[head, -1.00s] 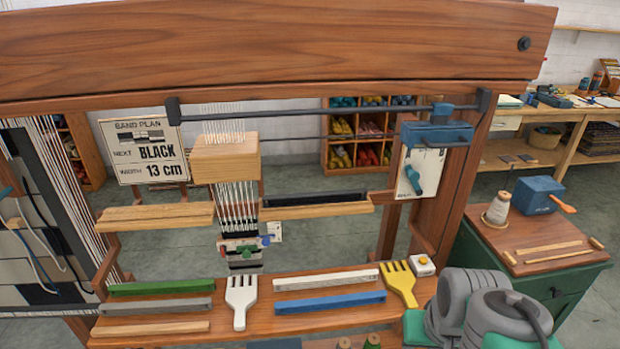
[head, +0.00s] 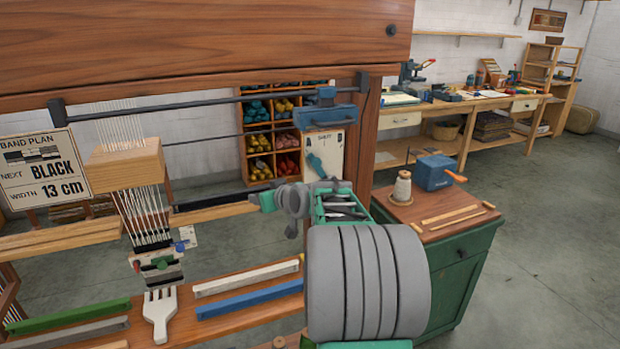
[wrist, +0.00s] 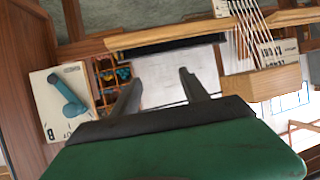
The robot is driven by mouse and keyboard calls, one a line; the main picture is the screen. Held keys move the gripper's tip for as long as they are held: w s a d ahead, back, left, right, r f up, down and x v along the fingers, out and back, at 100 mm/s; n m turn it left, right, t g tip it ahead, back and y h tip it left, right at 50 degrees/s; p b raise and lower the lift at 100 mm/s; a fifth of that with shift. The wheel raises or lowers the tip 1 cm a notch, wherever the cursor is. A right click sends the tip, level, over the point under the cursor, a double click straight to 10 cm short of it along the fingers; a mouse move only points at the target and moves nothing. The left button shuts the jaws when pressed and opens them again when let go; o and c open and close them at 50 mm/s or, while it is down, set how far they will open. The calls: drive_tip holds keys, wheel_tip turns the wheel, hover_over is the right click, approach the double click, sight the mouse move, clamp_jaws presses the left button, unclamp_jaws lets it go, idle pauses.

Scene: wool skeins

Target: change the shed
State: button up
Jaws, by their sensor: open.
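The shed lever (head: 317,164) is a teal handle on a white plate (head: 333,150) fixed to the loom's right post. In the wrist view the lever (wrist: 70,97) lies left of my gripper, on its plate (wrist: 44,108) marked with a letter B. My gripper (wrist: 160,82) is open, with nothing between its two dark fingers. In the head view my gripper (head: 256,199) is partly hidden and sits left of and below the lever, apart from it. The white warp threads (head: 148,212) run down through a wooden block (head: 125,162).
A dark rail (head: 215,100) and a blue clamp (head: 328,116) lie above the lever. The loom's beam carries a white fork (head: 160,315), a blue bar (head: 249,299) and a green bar (head: 70,315). A green cabinet (head: 465,262) stands at right.

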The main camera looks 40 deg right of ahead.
drive_tip(key=d+m+t+h+b, duration=0.1)
drive_tip(key=d+t+h, duration=0.1)
drive_tip(key=d, duration=1)
drive_tip(key=m+t+h, duration=0.1)
drive_tip(key=t+h, duration=0.1)
approach(317, 164)
drive_tip(key=x, duration=0.4)
drive_tip(key=p+x, duration=0.1)
drive_tip(key=x, duration=0.6)
drive_tip(key=shift+s+f, duration=0.1)
drive_tip(key=shift+c, duration=0.2)
clamp_jaws()
